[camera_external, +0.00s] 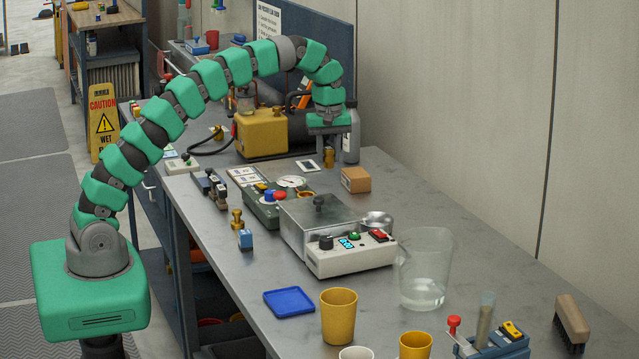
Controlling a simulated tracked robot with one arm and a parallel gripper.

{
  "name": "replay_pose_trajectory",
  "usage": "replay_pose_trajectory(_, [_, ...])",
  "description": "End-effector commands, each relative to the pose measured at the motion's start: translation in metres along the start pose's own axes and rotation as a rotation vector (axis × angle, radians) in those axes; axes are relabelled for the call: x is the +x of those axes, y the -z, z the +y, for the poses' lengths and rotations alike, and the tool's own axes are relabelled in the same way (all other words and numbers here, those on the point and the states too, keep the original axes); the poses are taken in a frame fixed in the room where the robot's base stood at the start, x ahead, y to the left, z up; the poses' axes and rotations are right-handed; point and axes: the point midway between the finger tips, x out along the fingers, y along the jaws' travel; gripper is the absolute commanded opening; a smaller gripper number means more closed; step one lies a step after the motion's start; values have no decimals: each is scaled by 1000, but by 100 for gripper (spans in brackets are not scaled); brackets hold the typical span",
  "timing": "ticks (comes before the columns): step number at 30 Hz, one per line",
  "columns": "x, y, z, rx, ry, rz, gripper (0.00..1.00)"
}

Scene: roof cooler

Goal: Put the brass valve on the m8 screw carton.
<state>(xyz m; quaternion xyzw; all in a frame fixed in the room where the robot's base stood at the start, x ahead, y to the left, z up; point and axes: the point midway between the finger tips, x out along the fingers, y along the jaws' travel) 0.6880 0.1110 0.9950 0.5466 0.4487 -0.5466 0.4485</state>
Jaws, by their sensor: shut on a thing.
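My gripper (328,146) points down over the far part of the bench and is shut on a small brass piece, the brass valve (329,158). The fingers are small and partly hidden at this distance. The m8 screw carton (356,180) is a small brown box on the bench, just to the right of and nearer than the held valve. Its top looks bare. The valve is apart from the carton; I cannot tell how far it is above the bench.
Behind my gripper stand a grey bottle (351,140) and a yellow compressor (262,133). A hot plate (335,235) and green gauge box (263,208) are nearer. Another brass piece (237,219) stands at the left. The bench right of the carton is clear.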

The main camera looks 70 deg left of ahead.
Motion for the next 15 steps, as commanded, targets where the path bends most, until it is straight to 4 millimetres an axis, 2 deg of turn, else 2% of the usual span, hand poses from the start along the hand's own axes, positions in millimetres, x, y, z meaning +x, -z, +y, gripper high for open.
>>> replay_pose_trajectory(15, [3, 15, 39, -1, -3, 2, 2])
